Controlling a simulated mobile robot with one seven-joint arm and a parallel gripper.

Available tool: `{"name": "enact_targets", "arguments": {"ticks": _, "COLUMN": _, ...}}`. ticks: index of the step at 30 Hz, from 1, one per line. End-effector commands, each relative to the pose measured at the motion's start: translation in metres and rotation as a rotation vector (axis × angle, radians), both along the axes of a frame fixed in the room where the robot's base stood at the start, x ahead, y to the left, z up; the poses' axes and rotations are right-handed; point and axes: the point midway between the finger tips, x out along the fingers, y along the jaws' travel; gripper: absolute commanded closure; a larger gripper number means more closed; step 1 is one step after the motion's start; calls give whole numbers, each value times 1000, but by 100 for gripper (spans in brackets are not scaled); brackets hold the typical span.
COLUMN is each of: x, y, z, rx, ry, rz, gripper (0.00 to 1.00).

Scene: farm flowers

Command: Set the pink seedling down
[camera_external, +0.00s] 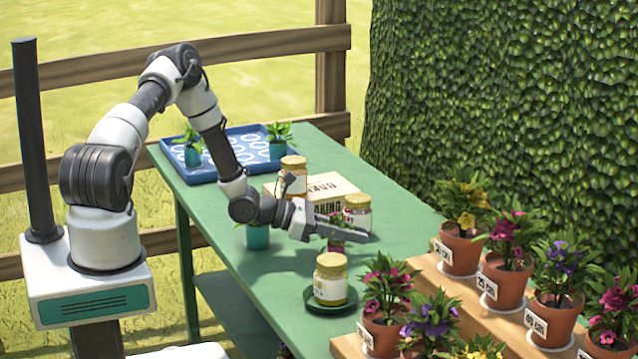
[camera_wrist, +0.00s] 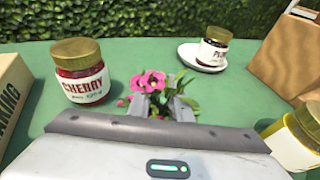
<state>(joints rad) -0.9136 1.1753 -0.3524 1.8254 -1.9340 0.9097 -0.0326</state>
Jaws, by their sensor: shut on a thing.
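My gripper (camera_external: 332,232) is low over the green table, to the right of the cherry jar in the wrist view. It is shut on the pink seedling (camera_external: 336,246), whose pink blooms and green leaves show between and beyond the fingers in the wrist view (camera_wrist: 150,82). The seedling's lower part is hidden by the gripper in the wrist view and is small in the external view. I cannot tell whether it touches the green table (camera_external: 390,258).
The cherry jar (camera_wrist: 82,75) and a box marked BAKING (camera_external: 335,187) stand near the gripper. A jar (camera_external: 331,275) sits on a dark green plate (camera_external: 352,302). A plum jar (camera_wrist: 213,48) stands on a white saucer (camera_wrist: 188,55). Potted flowers (camera_external: 505,245) line the right; a blue tray (camera_external: 232,140) lies behind.

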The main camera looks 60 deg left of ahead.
Motion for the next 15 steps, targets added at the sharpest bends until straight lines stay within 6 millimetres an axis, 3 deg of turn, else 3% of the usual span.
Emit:
{"name": "enact_targets", "arguments": {"ticks": 5, "x": 0, "y": 0, "z": 12, "rx": 1, "ry": -1, "rz": 0, "gripper": 100}}
{"name": "enact_targets", "arguments": {"ticks": 15, "x": 0, "y": 0, "z": 79, "rx": 2, "ry": -3, "rz": 0, "gripper": 100}}
